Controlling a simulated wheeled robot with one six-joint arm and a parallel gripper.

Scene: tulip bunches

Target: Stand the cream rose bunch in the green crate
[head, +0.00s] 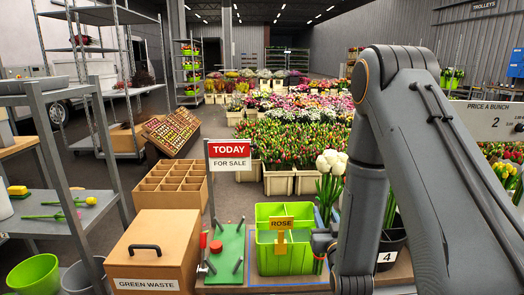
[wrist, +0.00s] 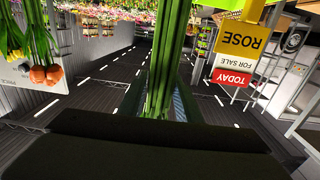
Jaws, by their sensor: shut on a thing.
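The cream rose bunch (head: 331,163) is upright in the head view, its pale heads up and green stems below. It appears at the right end of the green crate (head: 265,262); I cannot tell whether its stem ends are inside or outside. The crate carries a yellow ROSE sign (head: 282,223). My gripper (head: 322,240) is low at the crate's right side, partly hidden by my arm. In the wrist view my gripper (wrist: 165,103) is shut on the green stems (wrist: 172,60); the flower heads are out of that view.
A green board with pegs (head: 228,255) and a brown GREEN WASTE box (head: 155,250) stand left of the crate. A red-and-white sign (head: 230,155) rises behind the board. A dark bucket marked 4 (head: 390,246) stands to the right, close to my arm.

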